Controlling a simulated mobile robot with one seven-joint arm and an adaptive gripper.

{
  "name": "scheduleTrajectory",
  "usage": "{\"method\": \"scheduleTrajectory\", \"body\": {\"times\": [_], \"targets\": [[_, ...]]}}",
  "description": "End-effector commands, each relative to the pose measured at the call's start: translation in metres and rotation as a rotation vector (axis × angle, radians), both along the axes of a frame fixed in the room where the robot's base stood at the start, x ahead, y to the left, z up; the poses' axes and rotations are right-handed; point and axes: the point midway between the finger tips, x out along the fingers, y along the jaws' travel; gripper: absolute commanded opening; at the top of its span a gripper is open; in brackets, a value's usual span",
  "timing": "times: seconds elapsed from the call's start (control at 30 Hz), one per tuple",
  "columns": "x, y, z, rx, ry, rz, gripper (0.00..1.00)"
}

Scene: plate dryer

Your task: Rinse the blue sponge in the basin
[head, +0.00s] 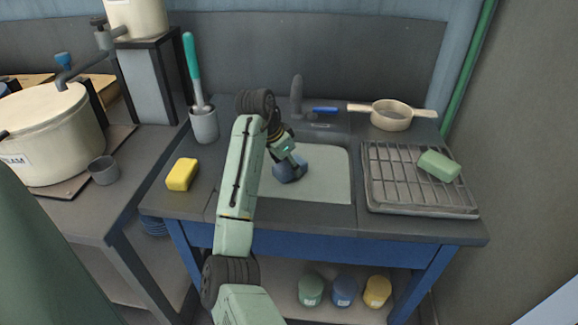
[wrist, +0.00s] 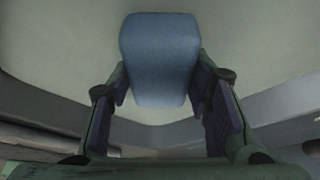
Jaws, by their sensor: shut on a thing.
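The blue sponge (head: 290,168) is at the left part of the pale basin (head: 325,188), at the end of my arm in the head view. My gripper (head: 285,152) is shut on it. In the wrist view the blue sponge (wrist: 160,58) sits between the two fingers of my gripper (wrist: 162,88), over the pale basin floor (wrist: 255,50). I cannot tell whether the sponge touches the basin floor. My arm hides the basin's left edge in the head view.
A yellow sponge (head: 182,174) lies left of the basin. A green sponge (head: 438,165) lies on the drying rack (head: 410,195) at the right.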

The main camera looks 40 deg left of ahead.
Motion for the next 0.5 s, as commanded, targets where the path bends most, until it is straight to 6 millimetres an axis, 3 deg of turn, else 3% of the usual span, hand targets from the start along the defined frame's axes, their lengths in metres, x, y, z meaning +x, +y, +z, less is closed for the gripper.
{"method": "scheduleTrajectory", "body": {"times": [0.5], "targets": [[0.001, 0.000, 0.048, 0.001, -0.001, -0.001, 0.26]]}}
